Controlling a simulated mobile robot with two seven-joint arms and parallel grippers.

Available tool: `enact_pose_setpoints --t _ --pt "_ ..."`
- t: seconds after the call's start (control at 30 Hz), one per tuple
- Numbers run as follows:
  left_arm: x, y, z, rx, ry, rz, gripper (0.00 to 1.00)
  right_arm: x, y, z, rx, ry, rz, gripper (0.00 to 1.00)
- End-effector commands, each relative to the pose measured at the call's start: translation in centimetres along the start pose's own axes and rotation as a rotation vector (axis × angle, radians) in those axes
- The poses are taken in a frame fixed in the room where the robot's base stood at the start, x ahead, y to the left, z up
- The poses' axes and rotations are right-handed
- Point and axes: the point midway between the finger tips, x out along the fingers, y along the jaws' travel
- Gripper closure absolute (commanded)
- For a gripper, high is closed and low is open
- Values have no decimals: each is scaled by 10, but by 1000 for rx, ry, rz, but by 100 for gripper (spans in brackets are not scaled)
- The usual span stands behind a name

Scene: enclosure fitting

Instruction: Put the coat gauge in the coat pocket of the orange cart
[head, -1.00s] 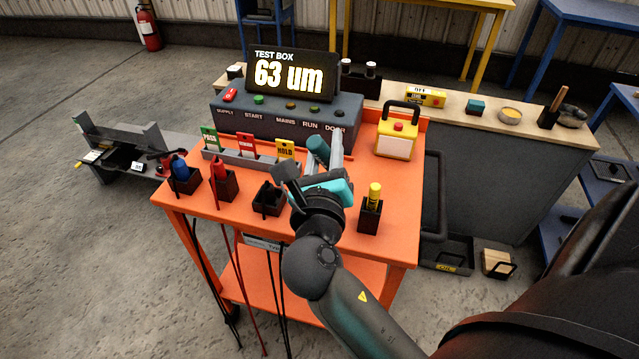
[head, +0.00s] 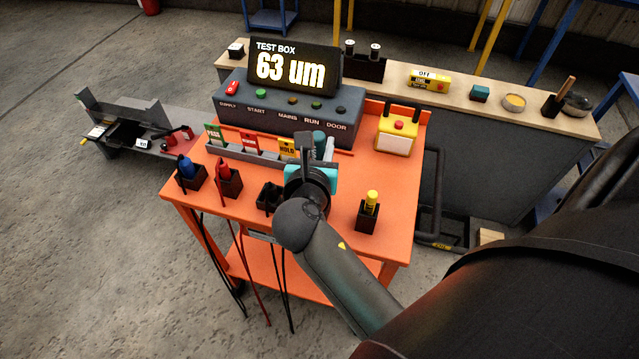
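My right gripper (head: 317,150) is over the orange cart (head: 390,215), near the front of the test box. A teal cylinder (head: 320,140), which looks like the coat gauge, stands between its fingers and appears gripped. The wrist and fingers hide its lower part. An empty black pocket (head: 268,198) is on the cart top, left of my wrist, between the red tool's holder and the yellow tool's holder. It looks like the coat pocket; I can read no label on it. My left gripper is out of view.
The test box (head: 290,115) reads 63 um. PASS, red and HOLD (head: 288,147) cards stand before it. Blue (head: 185,168), red (head: 222,170) and yellow (head: 371,200) tools sit in black holders. A yellow box (head: 396,138) stands at the back right.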

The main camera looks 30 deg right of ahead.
Motion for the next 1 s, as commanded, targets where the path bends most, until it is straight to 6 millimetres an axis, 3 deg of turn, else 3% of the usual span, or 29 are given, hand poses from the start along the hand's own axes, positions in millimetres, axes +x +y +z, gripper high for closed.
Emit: enact_pose_setpoints --t 0.03,0.1,0.3,0.57,0.8,1.0 --pt "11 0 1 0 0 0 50 6 0 -19 -3 2 0 100" --pt "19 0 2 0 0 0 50 12 0 -38 -4 2 0 100" --pt "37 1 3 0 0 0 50 24 0 -78 -3 0 0 100" --pt "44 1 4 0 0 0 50 30 0 -95 0 -3 1 100" --pt "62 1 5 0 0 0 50 41 0 -129 -2 -1 1 100" --pt "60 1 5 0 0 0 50 41 0 -130 1 -3 2 100"
